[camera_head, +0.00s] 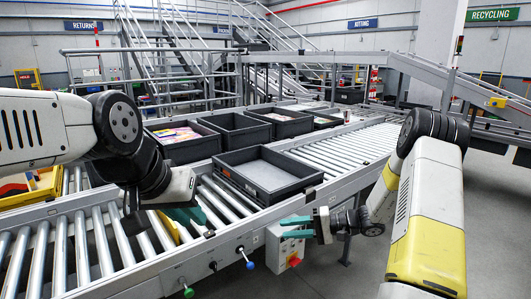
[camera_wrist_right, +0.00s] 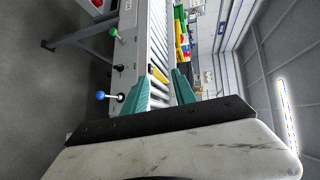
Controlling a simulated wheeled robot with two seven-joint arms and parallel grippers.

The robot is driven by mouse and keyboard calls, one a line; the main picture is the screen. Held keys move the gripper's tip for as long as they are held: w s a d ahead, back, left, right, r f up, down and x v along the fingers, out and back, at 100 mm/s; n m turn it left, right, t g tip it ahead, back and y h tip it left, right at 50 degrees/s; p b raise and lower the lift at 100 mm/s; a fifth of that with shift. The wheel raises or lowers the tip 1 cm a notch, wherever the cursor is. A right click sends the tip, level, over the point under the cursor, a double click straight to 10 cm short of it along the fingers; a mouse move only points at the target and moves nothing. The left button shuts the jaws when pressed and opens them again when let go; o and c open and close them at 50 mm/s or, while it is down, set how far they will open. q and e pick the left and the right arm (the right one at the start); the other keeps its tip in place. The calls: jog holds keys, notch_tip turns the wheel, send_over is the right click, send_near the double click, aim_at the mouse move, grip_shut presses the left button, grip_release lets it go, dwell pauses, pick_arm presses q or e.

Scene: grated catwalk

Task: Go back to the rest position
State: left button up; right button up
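My left gripper (camera_head: 186,214) hangs over the roller conveyor (camera_head: 85,245) at the left in the head view. Its teal fingers are partly hidden by my wrist, and I cannot tell whether they are apart. My right gripper (camera_head: 283,228) points left beside the conveyor's front rail, near a control box (camera_head: 289,245). Its teal fingers are apart with nothing between them. The right wrist view also shows the right gripper (camera_wrist_right: 160,82) with its two fingers spread and empty.
A grey open tote (camera_head: 265,172) sits on the rollers between my arms, with more totes (camera_head: 237,131) behind. Knobs, one blue (camera_head: 250,265) and one green (camera_head: 188,291), stick out of the conveyor's front. A yellow bin (camera_head: 45,185) stands at the left. Floor at front right is clear.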

jog(key=s+r+n+g+h, duration=0.3)
jog(key=s+r+h, duration=0.4)
jog(key=s+r, duration=0.7)
jog(key=s+d+r+t+h, duration=0.6)
jog(key=s+r, duration=0.2)
jog(key=s, duration=0.3)
jog(key=shift+d+r+m+t, duration=0.2)
jog(key=shift+r+m+t, duration=0.1)
jog(key=shift+r, duration=0.05)
